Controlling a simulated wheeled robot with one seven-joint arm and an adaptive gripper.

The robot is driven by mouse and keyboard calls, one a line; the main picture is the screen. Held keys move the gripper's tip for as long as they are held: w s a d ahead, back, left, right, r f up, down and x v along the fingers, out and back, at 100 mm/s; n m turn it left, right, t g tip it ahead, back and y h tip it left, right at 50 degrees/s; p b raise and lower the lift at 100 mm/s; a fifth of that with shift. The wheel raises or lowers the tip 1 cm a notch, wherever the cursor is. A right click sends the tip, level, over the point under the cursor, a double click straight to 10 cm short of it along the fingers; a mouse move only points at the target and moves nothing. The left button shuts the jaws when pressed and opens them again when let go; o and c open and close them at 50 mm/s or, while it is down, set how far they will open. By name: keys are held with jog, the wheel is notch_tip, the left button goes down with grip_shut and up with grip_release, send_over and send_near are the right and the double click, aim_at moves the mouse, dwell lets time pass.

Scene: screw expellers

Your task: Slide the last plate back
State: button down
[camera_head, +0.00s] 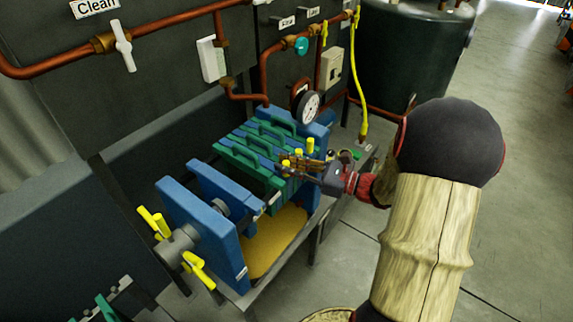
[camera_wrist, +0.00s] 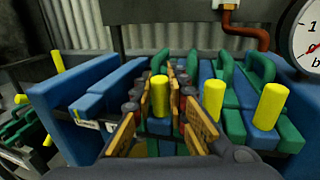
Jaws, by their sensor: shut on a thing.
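A filter press holds a pack of green and blue plates (camera_head: 262,146) at its far end. Several plates carry upright yellow pegs (camera_head: 310,146). In the wrist view, one yellow peg (camera_wrist: 159,96) stands between the tan fingers of my gripper (camera_wrist: 162,118), on a blue plate at the near side of the pack. My gripper (camera_head: 292,163) reaches in from the right and is shut on this peg. The blue pressing plate (camera_head: 222,187) stands apart to the left, and also shows in the wrist view (camera_wrist: 107,92). My fingers partly hide the held plate.
The blue end frame (camera_head: 203,232) with a screw and yellow handles (camera_head: 198,268) is at the front left. A tan tray (camera_head: 277,240) lies below the open gap. Pipes, a gauge (camera_head: 308,107) and a dark tank (camera_head: 415,55) stand behind. Floor is clear at right.

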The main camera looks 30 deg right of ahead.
jog(key=a+p, duration=0.1)
jog(key=s+a+p, duration=0.1)
jog(key=a, duration=0.1)
jog(key=a+p, duration=0.1)
jog(key=a, duration=0.1)
jog(key=shift+s, duration=0.4)
jog(key=shift+s+a, duration=0.1)
jog(key=shift+a, duration=0.2)
jog(key=c, duration=1.8)
grip_release()
jog(key=shift+d, duration=0.1)
jog(key=v, duration=1.2)
